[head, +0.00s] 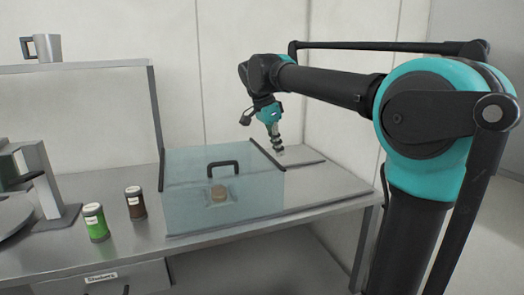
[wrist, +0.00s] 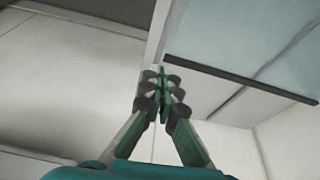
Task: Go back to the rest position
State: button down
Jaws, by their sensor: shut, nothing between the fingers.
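My gripper (head: 279,148) is above the right part of the steel bench, just behind and right of the glass box in the head view. In the wrist view its fingers (wrist: 160,78) are together with nothing between them. My teal and black arm reaches in from the right.
A green-labelled jar (head: 96,222) and a brown jar (head: 136,202) stand left of the box. A metal machine (head: 50,185) is at far left. A metal mug (head: 46,47) sits on the shelf (head: 90,67). A flat plate (head: 300,156) lies at the bench's back right.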

jog(key=s+d+f+n+t+y, duration=0.1)
jog(key=s+d+f+n, duration=0.3)
jog(key=f, duration=0.7)
jog(key=s+d+f+n+t+y, duration=0.1)
jog(key=s+d+f+n, duration=0.3)
jog(key=s+f, duration=0.5)
jog(key=s+d+f+n+y, duration=0.1)
jog(key=s+d+f+n, duration=0.4)
jog(key=f, duration=0.9)
jog(key=shift+s+d+t, duration=0.4)
jog(key=shift+s+d, duration=0.1)
jog(key=shift+s, duration=0.4)
